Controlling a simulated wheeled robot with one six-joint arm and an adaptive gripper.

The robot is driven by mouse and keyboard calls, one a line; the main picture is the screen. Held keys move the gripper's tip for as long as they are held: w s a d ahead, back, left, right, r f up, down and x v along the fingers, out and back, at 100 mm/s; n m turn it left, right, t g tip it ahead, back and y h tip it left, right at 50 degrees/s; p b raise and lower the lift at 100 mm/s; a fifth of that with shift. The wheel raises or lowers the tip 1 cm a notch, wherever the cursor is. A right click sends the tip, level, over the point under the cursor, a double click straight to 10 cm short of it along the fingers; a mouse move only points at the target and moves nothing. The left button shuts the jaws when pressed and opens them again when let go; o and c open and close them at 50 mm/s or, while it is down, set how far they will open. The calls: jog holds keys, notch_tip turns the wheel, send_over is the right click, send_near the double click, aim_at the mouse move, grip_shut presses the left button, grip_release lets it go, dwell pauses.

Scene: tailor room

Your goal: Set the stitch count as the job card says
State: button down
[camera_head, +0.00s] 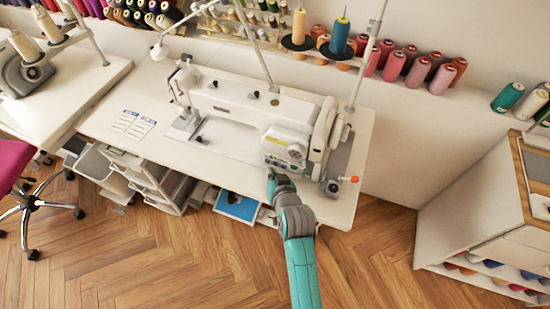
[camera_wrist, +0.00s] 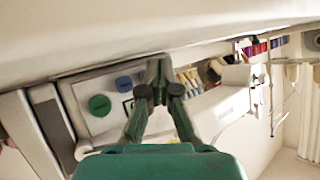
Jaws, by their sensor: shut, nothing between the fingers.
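The white sewing machine (camera_head: 240,105) stands on a white table. Its control panel (camera_head: 283,148) is on the right end, with small buttons and a display too small to read. In the wrist view the panel shows a green round button (camera_wrist: 99,105) and a blue button (camera_wrist: 123,83). My gripper (camera_head: 271,174) is shut and empty just in front of the panel. In the wrist view its fingertips (camera_wrist: 159,66) meet beside the buttons and hide part of the panel.
Thread cones (camera_head: 341,36) stand on a rack behind the machine. Drawers (camera_head: 165,185) and a blue tray (camera_head: 237,206) sit under the table. A pink chair (camera_head: 15,160) is at the left, a cabinet (camera_head: 480,200) at the right. The wooden floor in front is clear.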

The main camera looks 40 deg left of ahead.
jog(key=shift+w, duration=0.1)
dwell(0.3)
jog(key=shift+w+a, duration=0.15)
jog(key=shift+w, duration=0.2)
jog(key=shift+w, duration=0.15)
dwell(0.5)
jog(key=shift+s, duration=0.6)
jog(key=shift+s, duration=0.1)
jog(key=shift+s+d, duration=0.3)
jog(key=shift+s, duration=0.65)
jog(key=shift+s+d, duration=0.25)
jog(key=shift+s, duration=0.7)
jog(key=shift+s+d, duration=0.3)
jog(key=shift+s, duration=0.65)
